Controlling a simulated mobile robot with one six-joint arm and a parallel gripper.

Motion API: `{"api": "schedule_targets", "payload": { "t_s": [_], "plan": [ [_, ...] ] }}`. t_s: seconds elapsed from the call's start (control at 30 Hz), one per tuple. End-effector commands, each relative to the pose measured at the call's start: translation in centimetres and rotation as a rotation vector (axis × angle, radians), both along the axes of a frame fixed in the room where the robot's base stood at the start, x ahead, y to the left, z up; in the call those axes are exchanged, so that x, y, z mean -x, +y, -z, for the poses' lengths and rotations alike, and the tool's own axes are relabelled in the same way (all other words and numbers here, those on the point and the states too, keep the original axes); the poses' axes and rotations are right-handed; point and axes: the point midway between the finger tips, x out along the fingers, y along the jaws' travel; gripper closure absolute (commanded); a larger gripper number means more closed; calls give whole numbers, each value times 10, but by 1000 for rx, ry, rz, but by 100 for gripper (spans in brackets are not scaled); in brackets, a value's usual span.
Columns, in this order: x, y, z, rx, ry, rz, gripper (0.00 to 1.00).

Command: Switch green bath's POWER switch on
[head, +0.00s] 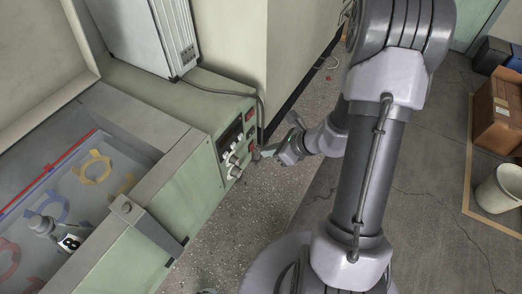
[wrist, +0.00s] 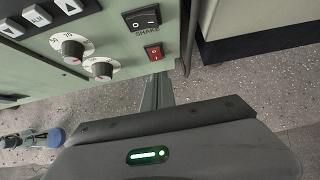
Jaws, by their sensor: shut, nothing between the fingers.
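The green bath (head: 205,195) stands at the left of the head view, its control panel facing my arm. In the wrist view the panel carries a red rocker switch (wrist: 153,52) below a black rocker (wrist: 142,18) marked SHAKE. No POWER label is readable, and I cannot tell which way the red rocker is set. My gripper (wrist: 158,95) is shut and empty. Its fingers point at the panel just below the red rocker; I cannot tell whether they touch. In the head view my gripper (head: 267,151) is close to the panel's lower right end.
Two dials (wrist: 74,47) and (wrist: 102,68) sit left of the switches, with arrow buttons (wrist: 37,15) farther left. A grey cable (head: 225,92) runs along the bath's back edge. A pale wall block (head: 235,45) stands behind. The floor (head: 265,205) before the panel is clear.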

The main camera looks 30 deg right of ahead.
Motion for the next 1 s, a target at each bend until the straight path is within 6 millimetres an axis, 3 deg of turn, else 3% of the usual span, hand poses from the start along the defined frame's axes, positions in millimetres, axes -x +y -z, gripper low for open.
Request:
{"api": "schedule_targets", "payload": {
  "t_s": [0.23, 0.6, 0.83, 1.0],
  "plan": [
    [-22, 15, 2, 2, -1, -2, 100],
    [-24, 16, 2, 1, -1, 0, 100],
    [-29, 19, 13, 1, -3, -1, 100],
    [-29, 19, 8, -1, -2, 0, 100]
  ]
}}
